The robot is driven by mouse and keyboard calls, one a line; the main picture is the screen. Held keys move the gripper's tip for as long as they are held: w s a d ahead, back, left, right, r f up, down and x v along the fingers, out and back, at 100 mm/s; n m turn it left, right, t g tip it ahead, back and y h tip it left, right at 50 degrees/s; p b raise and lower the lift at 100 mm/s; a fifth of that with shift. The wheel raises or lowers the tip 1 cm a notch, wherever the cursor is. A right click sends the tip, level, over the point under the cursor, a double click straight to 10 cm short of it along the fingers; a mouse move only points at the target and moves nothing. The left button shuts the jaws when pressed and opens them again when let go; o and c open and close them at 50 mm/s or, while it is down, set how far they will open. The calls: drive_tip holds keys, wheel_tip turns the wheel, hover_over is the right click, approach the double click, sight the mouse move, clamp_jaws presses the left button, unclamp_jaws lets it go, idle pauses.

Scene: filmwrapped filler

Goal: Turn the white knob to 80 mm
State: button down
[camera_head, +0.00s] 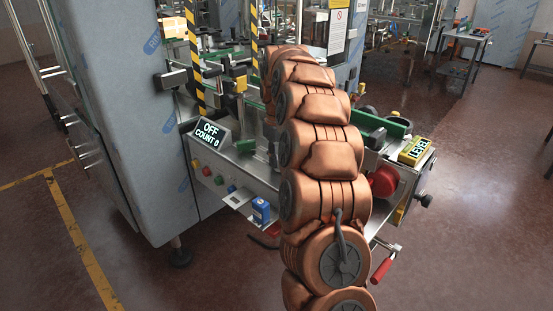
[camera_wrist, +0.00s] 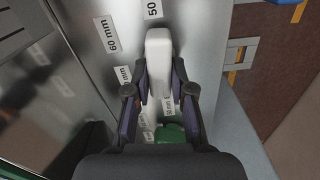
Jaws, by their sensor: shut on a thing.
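The white knob (camera_wrist: 159,50) is a long pale bar in the middle of the wrist view. Its far end points up, close to the label 50 (camera_wrist: 153,9). My gripper (camera_wrist: 160,85) is shut on it, with one dark finger along each side. The label 60 mm (camera_wrist: 109,34) is to the left on the grey metal panel (camera_wrist: 85,20). A label below it (camera_wrist: 124,76) shows only "mm", and smaller labels further down are partly hidden by my fingers. In the head view my copper arm hides the gripper and the knob.
A green part (camera_wrist: 170,133) lies below the knob, between my fingers. In the head view a display (camera_head: 209,133) reads OFF and COUNT 0. A red round part (camera_head: 384,181) and a yellow LEVEL box (camera_head: 415,150) are right of my arm. Open floor (camera_head: 480,220) is at right.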

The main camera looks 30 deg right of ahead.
drive_tip(key=shift+w+a+r+n, duration=0.1)
drive_tip(key=shift+n, duration=0.5)
drive_tip(key=c, duration=1)
unclamp_jaws()
drive_tip(key=shift+c, duration=0.2)
drive_tip(key=shift+o, duration=0.2)
drive_tip(key=shift+r, duration=3.7)
